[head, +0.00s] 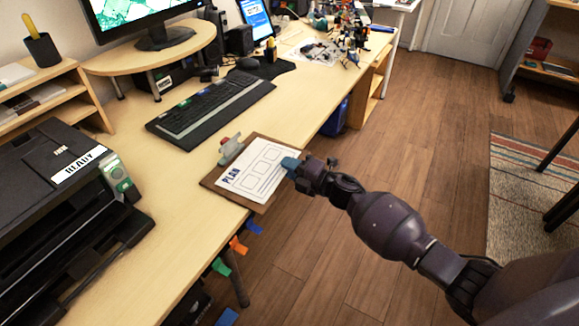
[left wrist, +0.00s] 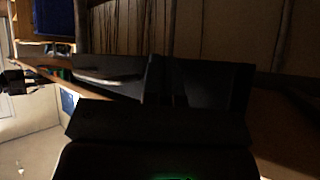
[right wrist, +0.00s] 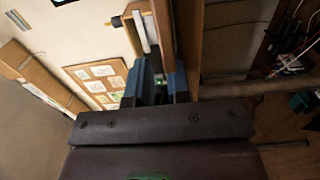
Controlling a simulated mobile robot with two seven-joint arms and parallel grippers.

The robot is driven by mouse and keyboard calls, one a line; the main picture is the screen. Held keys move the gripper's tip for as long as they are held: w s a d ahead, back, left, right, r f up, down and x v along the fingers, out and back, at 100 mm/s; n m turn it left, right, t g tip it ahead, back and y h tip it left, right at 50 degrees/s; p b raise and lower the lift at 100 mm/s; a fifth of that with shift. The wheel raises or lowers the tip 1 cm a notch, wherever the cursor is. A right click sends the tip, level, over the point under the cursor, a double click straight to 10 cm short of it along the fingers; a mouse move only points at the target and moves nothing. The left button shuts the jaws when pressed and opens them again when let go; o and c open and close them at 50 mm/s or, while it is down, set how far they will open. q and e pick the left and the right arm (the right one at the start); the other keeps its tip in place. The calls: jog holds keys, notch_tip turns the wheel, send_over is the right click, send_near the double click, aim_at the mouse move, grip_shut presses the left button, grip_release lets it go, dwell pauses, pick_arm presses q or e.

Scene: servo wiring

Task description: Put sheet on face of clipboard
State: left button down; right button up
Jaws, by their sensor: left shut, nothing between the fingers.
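The brown clipboard (head: 208,183) lies at the desk's front edge, its lower right part reaching past the edge. Its clip (head: 230,149) is at the upper left end. The white sheet (head: 252,171), marked PLAN with box outlines, is over the clipboard's face; whether it touches all over I cannot tell. My right gripper (head: 291,164) has its blue fingertips at the sheet's right edge, away from the clip. In the right wrist view its fingers (right wrist: 161,82) are close together, but what is between them is unclear. My left gripper (left wrist: 158,80) is shut and empty, away from the clipboard.
A keyboard (head: 212,105) lies beyond the clipboard. A black printer (head: 55,205) stands at the left, with a green-and-white device (head: 117,175) beside it. Coloured tags (head: 238,245) hang below the desk edge. The floor (head: 420,120) right of the desk is open.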

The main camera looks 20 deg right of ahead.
jog(key=shift+s+f, duration=0.3)
jog(key=shift+f, duration=0.5)
jog(key=r+p+v, duration=0.1)
jog(key=v, duration=0.9)
jog(key=shift+d+r, duration=0.25)
jog(key=shift+r, duration=0.05)
jog(key=shift+s, duration=0.15)
